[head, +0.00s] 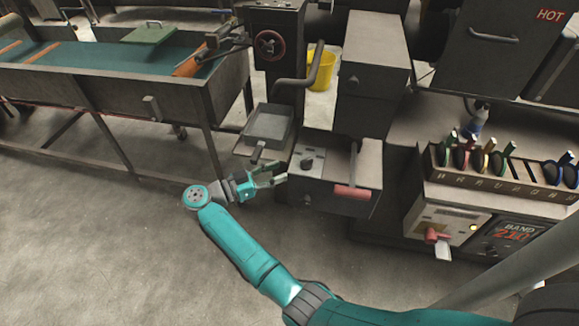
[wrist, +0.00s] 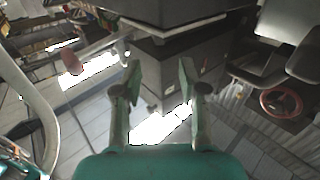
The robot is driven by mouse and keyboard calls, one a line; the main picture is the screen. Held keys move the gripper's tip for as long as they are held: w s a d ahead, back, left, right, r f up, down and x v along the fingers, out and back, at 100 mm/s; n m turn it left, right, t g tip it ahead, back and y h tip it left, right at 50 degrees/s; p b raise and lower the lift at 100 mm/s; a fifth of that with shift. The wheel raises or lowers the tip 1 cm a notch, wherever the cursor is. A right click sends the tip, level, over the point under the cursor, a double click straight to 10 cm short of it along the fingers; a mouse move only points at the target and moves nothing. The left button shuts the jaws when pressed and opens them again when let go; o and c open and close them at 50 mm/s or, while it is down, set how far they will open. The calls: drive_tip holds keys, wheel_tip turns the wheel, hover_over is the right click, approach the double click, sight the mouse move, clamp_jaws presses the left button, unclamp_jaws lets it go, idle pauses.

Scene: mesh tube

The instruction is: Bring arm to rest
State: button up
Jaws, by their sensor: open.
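My teal arm reaches out from the bottom right of the head view. My gripper (head: 268,180) is at its end, near the middle, in front of the grey machine. In the wrist view my gripper (wrist: 160,85) has its two fingers spread apart with nothing between them. In the head view the fingers are close to the machine's low drawer-like box (head: 330,195) and the small grey tray (head: 268,126). I cannot tell whether they touch anything.
A long trough with a teal bed (head: 95,57) stands at the left. A yellow bucket (head: 321,69) is behind the machine. A rack of coloured-handled tools (head: 500,185) sits above a BAND 210 panel (head: 513,235) at right. The floor (head: 90,250) at lower left is clear.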

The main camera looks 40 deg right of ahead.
drive_tip(key=shift+v, duration=0.8)
drive_tip(key=s+d+n+t+h, duration=0.1)
drive_tip(key=s+n+t+h, duration=0.4)
drive_tip(key=s+t, duration=1.1)
drive_tip(key=s+a+n+t+y, duration=0.1)
drive_tip(key=s+a+n+y, duration=0.3)
drive_tip(key=s+y, duration=0.3)
drive_tip(key=s+a+r+n+t+y, duration=0.1)
drive_tip(key=s+a+n+y, duration=0.3)
drive_tip(key=s+n+y, duration=0.2)
drive_tip(key=s+a+n+y, duration=0.5)
drive_tip(key=s+y, duration=0.4)
drive_tip(key=s, duration=0.4)
drive_tip(key=shift+s+r+n+t+y, duration=0.25)
drive_tip(key=shift+s+n+t+y, duration=0.05)
drive_tip(key=shift+s+t, duration=0.1)
